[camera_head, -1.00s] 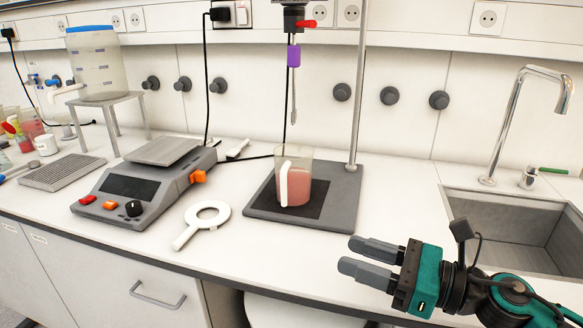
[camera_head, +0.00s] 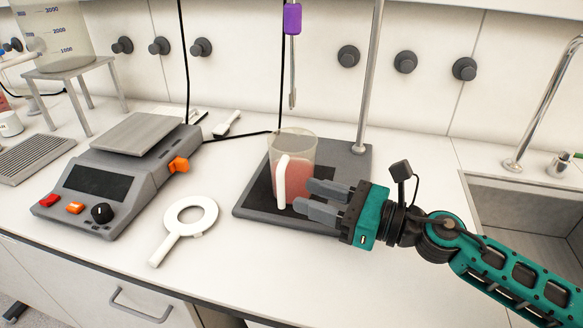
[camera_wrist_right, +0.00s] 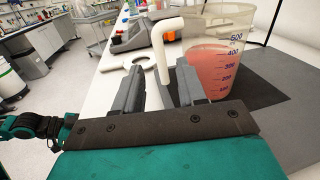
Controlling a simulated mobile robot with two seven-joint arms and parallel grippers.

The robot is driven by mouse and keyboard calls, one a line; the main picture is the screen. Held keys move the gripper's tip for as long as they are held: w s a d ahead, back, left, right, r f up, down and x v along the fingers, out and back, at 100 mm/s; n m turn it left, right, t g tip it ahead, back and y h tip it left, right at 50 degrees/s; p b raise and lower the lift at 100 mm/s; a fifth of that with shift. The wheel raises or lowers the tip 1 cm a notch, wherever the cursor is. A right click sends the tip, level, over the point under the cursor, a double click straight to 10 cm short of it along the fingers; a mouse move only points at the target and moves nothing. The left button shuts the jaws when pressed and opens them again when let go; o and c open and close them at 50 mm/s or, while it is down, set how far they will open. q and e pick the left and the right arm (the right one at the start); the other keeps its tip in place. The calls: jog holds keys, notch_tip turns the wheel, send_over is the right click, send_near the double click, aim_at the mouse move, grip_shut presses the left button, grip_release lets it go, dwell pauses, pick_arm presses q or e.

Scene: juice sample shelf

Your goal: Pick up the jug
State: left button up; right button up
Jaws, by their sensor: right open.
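The jug (camera_head: 303,152) is clear with a white handle and holds pinkish-red juice. It stands upright on the dark grey base plate of the stirrer stand (camera_head: 247,207). My right gripper (camera_head: 309,199) is open, with its fingers pointing at the handle. In the right wrist view the handle (camera_wrist_right: 159,52) stands just beyond the two fingers (camera_wrist_right: 156,82), roughly in line with the gap between them. The jug body (camera_wrist_right: 215,50) is to the right there, with volume marks on its wall. I cannot tell whether a finger touches the handle.
A scale (camera_head: 125,180) with orange buttons and a white ring-shaped holder (camera_head: 183,228) are left of the jug. The stirrer shaft (camera_head: 292,60) hangs above it, and the stand's pole (camera_head: 369,80) rises behind. A sink (camera_head: 520,205) is at the right. The counter's front edge is close.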

aim_at(281, 186)
jog(key=shift+w+a, duration=0.35)
jog(key=shift+a, duration=0.25)
jog(key=p+x, duration=0.1)
jog(key=x, duration=0.3)
jog(key=shift+w+a+r+p, duration=0.1)
jog(key=shift+w+a+p, duration=0.1)
jog(key=shift+p, duration=0.1)
jog(key=shift+w+a, duration=0.1)
jog(key=shift+a, duration=0.15)
jog(key=c, duration=0.6)
grip_shut()
